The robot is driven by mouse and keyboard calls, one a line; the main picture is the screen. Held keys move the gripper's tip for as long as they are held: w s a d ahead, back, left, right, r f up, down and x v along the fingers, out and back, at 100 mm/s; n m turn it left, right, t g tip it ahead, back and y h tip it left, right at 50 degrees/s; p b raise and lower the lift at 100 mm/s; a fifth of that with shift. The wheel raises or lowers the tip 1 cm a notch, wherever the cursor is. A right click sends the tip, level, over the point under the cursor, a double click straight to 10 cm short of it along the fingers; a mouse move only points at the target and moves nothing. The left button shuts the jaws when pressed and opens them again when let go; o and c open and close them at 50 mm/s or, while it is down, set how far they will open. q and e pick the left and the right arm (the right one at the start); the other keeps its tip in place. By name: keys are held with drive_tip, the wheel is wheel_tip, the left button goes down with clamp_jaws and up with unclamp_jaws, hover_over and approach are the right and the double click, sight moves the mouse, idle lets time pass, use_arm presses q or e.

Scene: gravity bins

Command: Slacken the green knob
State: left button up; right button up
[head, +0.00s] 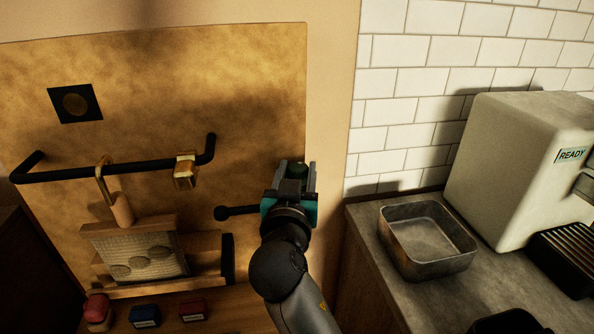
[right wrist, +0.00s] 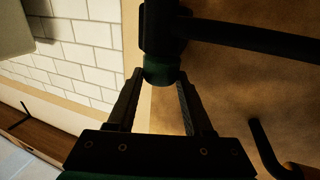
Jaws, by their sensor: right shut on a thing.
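The green knob (head: 296,170) shows dark between the fingers of my right gripper (head: 291,178) in the head view, at the right edge of the tan panel. In the right wrist view the dark green knob (right wrist: 161,70) sits between the two fingertips of the gripper (right wrist: 160,78), on the end of a black cylindrical body (right wrist: 158,28). My right gripper is shut on the knob. A black bar with a ball end (head: 222,213) reaches left from behind the gripper. The knob's far side is hidden. My left gripper is not in view.
Below are a wooden rack and several small coloured items. At right, a metal tray (head: 425,235) and a pale machine (head: 510,170) stand on the counter.

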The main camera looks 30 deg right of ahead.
clamp_jaws()
drive_tip(key=shift+s+d+r+n+t+y+p, duration=0.1)
drive_tip(key=shift+d+r+n+t+y+p, duration=0.1)
drive_tip(key=shift+n+t+y+p, duration=0.5)
drive_tip(key=n+y+p, duration=0.1)
drive_tip(key=y, duration=0.1)
drive_tip(key=n+t+y+p, duration=0.1)
drive_tip(key=y+p, duration=0.1)
drive_tip(key=n+y+p, duration=0.1)
drive_tip(key=y+p, duration=0.1)
drive_tip(key=shift+d+r+n, duration=0.1)
drive_tip(key=shift+d+n, duration=0.15)
drive_tip(key=shift+n, duration=0.15)
drive_tip(key=n+y+p, duration=0.2)
drive_tip(key=y, duration=0.1)
drive_tip(key=shift+d+y, duration=0.15)
drive_tip(key=shift+y, duration=0.25)
drive_tip(key=shift+d+n+y+p, duration=0.1)
drive_tip(key=shift+n+y+p, duration=0.45)
drive_tip(key=shift+n+y, duration=0.45)
drive_tip(key=n+g+y, duration=0.1)
drive_tip(key=y, duration=0.2)
drive_tip(key=shift+d+n, duration=0.1)
drive_tip(key=shift+n, duration=0.2)
drive_tip(key=shift+d+n+g+y, duration=0.1)
drive_tip(key=shift+n+g+y, duration=0.5)
drive_tip(key=shift+n+y, duration=0.55)
drive_tip(key=shift+y+b, duration=0.35)
drive_tip(key=shift+y, duration=0.1)
